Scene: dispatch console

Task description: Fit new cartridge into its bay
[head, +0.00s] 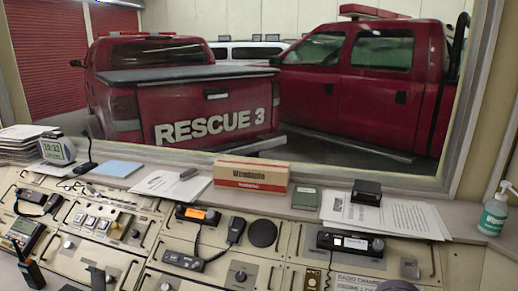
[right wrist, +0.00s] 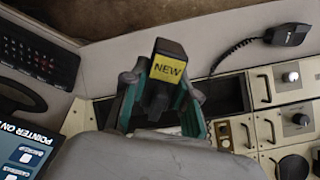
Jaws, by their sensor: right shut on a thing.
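The new cartridge (right wrist: 168,66) is a black block with a yellow label reading NEW, in the middle of the right wrist view. My right gripper (right wrist: 161,88), with green-edged fingers, is shut on it and holds it between the fingertips. Behind the gripper is a dark rectangular area (right wrist: 231,96) in the beige console; I cannot tell whether it is the bay. The gripper and wrist hide part of the console below. My left gripper is in neither view.
A screen (right wrist: 22,140) and a black keypad (right wrist: 38,58) lie left in the wrist view; a corded handset (right wrist: 287,35) is upper right. In the head view, a red-and-cream box (head: 250,176), papers (head: 385,215) and a sanitizer bottle (head: 493,213) stand on the ledge above the console.

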